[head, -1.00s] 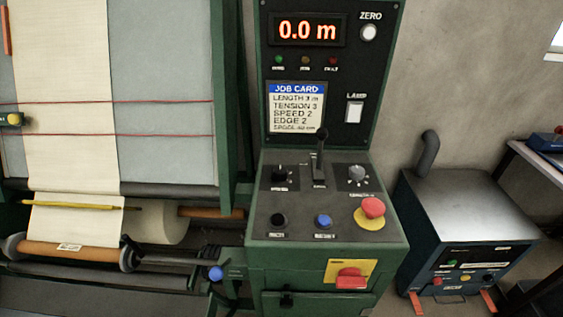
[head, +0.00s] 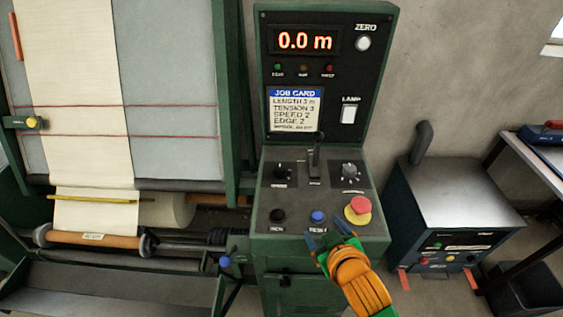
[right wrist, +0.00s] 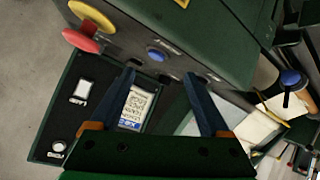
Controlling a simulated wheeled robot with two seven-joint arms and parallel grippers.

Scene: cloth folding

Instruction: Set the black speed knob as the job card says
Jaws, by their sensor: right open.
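The black speed knob (head: 281,172) sits at the upper left of the sloped control panel, with a label below it; its pointer setting is too small to read. The job card (head: 294,110) on the upright panel shows length 3 m, tension 3, speed 2, edge 2. It also shows in the right wrist view (right wrist: 136,106). My right gripper (head: 327,233) is open and empty at the panel's front edge, below and right of the speed knob, near the blue button (head: 318,216). In the right wrist view its fingers (right wrist: 158,76) are spread. My left gripper is out of view.
A black lever (head: 315,152) stands right of the speed knob. A grey knob (head: 349,171) and a red mushroom button (head: 359,206) are on the right side. A black button (head: 277,215) lies below the speed knob. The display (head: 306,40) reads 0.0 m.

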